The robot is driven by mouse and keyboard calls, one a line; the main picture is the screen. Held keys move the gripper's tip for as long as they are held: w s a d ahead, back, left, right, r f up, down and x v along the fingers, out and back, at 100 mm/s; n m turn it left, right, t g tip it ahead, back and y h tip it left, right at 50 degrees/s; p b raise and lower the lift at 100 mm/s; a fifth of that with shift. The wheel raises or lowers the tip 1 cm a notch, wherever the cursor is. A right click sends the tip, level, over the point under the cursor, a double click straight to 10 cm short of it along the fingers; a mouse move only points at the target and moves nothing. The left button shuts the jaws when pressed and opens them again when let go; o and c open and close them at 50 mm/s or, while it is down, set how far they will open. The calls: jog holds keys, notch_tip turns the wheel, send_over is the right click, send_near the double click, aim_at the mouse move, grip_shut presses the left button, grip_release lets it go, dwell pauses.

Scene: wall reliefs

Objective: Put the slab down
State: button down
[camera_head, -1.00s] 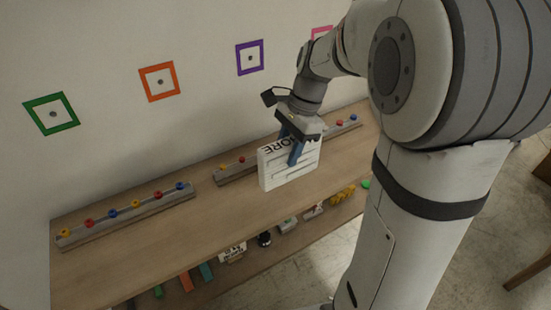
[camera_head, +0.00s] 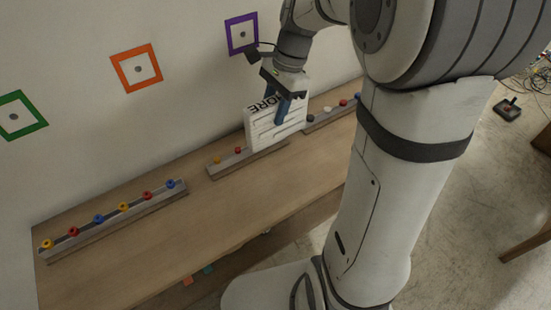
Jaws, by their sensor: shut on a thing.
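The white slab (camera_head: 262,130) has dark letters along its top, of which "ORE" can be read, and ridges on its face. My gripper (camera_head: 282,112) is shut on the slab's upper part, with a blue finger across its front. The slab stands roughly upright at a grey rail (camera_head: 225,168) on the wooden shelf (camera_head: 200,220). It hides part of that rail. Whether its lower edge touches the rail or hangs just above it, I cannot tell.
A left rail (camera_head: 115,225) carries several coloured knobs, and another rail (camera_head: 335,118) lies to the right. Green (camera_head: 18,115), orange (camera_head: 136,68) and purple (camera_head: 241,34) square frames are on the wall. The shelf's front is bare.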

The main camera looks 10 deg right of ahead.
aim_at(276, 138)
jog(key=shift+w+d, duration=0.1)
notch_tip(276, 138, down, 10)
jog(key=shift+p, duration=0.4)
jog(key=shift+f, duration=0.25)
jog(key=c, duration=0.9)
grip_release()
jog(key=shift+r, duration=0.1)
